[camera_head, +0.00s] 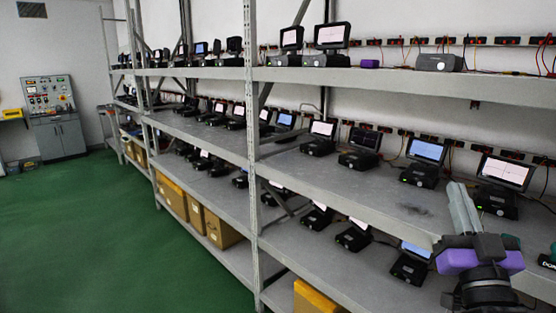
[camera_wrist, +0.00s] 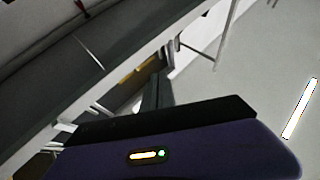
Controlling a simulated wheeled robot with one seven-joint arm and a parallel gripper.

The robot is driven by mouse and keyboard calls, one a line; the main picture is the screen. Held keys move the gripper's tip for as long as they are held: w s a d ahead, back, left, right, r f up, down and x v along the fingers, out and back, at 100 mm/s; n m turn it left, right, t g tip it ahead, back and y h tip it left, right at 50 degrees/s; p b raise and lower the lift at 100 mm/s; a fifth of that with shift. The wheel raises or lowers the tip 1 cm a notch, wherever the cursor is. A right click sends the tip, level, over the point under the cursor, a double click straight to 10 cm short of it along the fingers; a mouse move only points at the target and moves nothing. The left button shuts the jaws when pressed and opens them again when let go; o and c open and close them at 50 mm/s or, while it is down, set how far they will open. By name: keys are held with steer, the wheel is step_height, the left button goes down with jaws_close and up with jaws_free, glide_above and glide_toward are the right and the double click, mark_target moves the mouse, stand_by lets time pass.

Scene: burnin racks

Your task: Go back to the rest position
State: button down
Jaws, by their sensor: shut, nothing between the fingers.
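My gripper (camera_head: 458,190) shows at the lower right of the head view, in front of the middle shelf's front edge. Its two long grey fingers are together and point up, with nothing between them. Its purple and black body is below the fingers. In the wrist view, my purple gripper housing with a small lit strip fills the bottom. The wrist view is tilted and holds no task object that I can make out.
Grey metal racks (camera_head: 200,128) carry several small black devices with screens (camera_head: 427,150). A purple block (camera_head: 369,64) lies on the top shelf. Cardboard boxes (camera_head: 221,228) stand low. A grey control cabinet (camera_head: 58,138) is at the far left. The green floor (camera_head: 90,240) at left is clear.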

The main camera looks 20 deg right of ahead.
steer(key=s+a+f+n+y+b, duration=0.1)
steer(key=s+a+f+n+y, duration=0.15)
steer(key=s+a+f, duration=0.45)
steer(key=s+a+f+n+y, duration=0.1)
steer(key=s+a+f+y, duration=0.25)
steer(key=a+f, duration=0.7)
steer(key=s+a+f+n+g+y, duration=0.1)
steer(key=s+a+f+g+y, duration=0.2)
steer(key=s+f, duration=0.4)
steer(key=s+a+f+n+g+y+b, duration=0.1)
steer(key=s+a+f+g+y, duration=0.2)
steer(key=s+a+f, duration=0.3)
steer(key=s+f, duration=0.1)
steer(key=s, duration=0.2)
steer(key=shift+s, duration=0.4)
